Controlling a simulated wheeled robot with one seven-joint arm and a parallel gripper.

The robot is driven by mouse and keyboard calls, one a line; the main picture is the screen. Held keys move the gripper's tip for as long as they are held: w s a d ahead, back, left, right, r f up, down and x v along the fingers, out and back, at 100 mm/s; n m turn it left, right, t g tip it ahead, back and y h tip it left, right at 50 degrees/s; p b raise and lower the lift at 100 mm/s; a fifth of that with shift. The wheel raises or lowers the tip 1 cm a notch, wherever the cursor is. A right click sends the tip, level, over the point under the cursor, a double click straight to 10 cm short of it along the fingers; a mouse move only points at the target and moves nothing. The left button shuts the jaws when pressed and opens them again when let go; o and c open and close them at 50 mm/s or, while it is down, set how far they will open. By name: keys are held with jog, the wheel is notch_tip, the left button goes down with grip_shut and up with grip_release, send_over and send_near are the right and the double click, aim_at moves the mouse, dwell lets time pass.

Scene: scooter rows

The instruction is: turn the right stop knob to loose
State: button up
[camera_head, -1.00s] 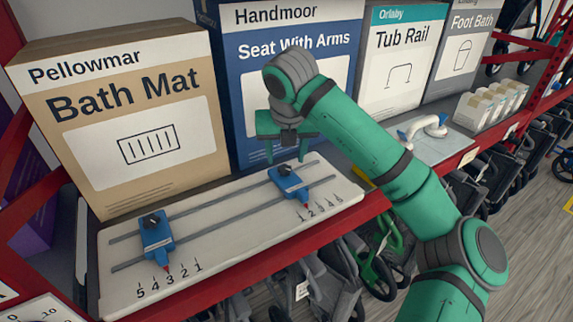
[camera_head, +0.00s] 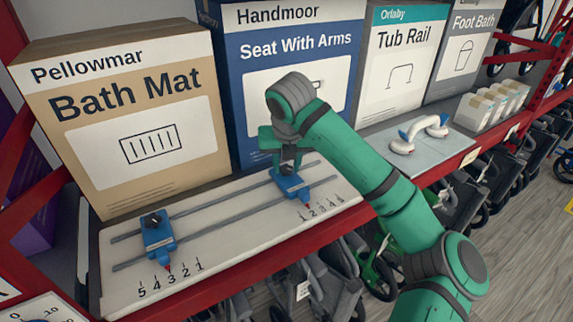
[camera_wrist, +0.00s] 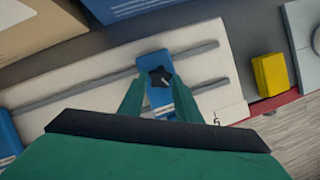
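The right stop (camera_head: 293,187) is a blue block across two rails on a white board, with its red pointer near the 1 of its scale. Its dark lobed knob (camera_wrist: 160,76) shows in the wrist view. My gripper (camera_head: 286,160) is just above this stop, pointing down. In the wrist view its green fingers (camera_wrist: 158,92) are apart, one on each side of the blue block, and the knob lies between and slightly beyond the tips. Contact cannot be told. In the head view the gripper partly hides the knob.
The left stop (camera_head: 158,238), also blue with a dark knob, sits on the same white board (camera_head: 225,245). Large boxes, the Bath Mat box (camera_head: 135,190) and the Seat With Arms box (camera_head: 240,90), stand close behind. A yellow block (camera_wrist: 270,74) lies to the right.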

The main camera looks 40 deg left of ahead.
jog(key=shift+n, duration=0.4)
jog(key=n, duration=0.1)
jog(key=n+g+y, duration=0.1)
jog(key=shift+w+d+n, duration=0.15)
jog(key=shift+w+n, duration=0.15)
jog(key=shift+n, duration=0.1)
jog(key=n, duration=0.2)
jog(key=n+g, duration=0.1)
jog(key=n, duration=0.1)
jog(key=n+g, duration=0.1)
jog(key=n, duration=0.1)
jog(key=shift+w+y, duration=0.35)
jog(key=shift+y, duration=0.05)
jog(key=n+g, duration=0.1)
jog(key=n, duration=0.3)
jog(key=shift+w+g, duration=0.2)
jog(key=shift+g, duration=0.2)
jog(key=shift+n+g+h, duration=0.3)
jog(key=shift+n, duration=0.5)
jog(key=shift+w+a+n+g+h, duration=0.15)
jog(key=shift+n+g, duration=0.1)
jog(key=shift+n, duration=0.55)
jog(key=shift+s+a+n+g+h, duration=0.15)
jog(key=shift+n+g, duration=0.1)
jog(key=shift+n, duration=0.55)
jog(key=shift+w+d, duration=0.1)
jog(key=shift+d, duration=0.05)
jog(key=o, duration=1.1)
jog(key=shift+c, duration=0.2)
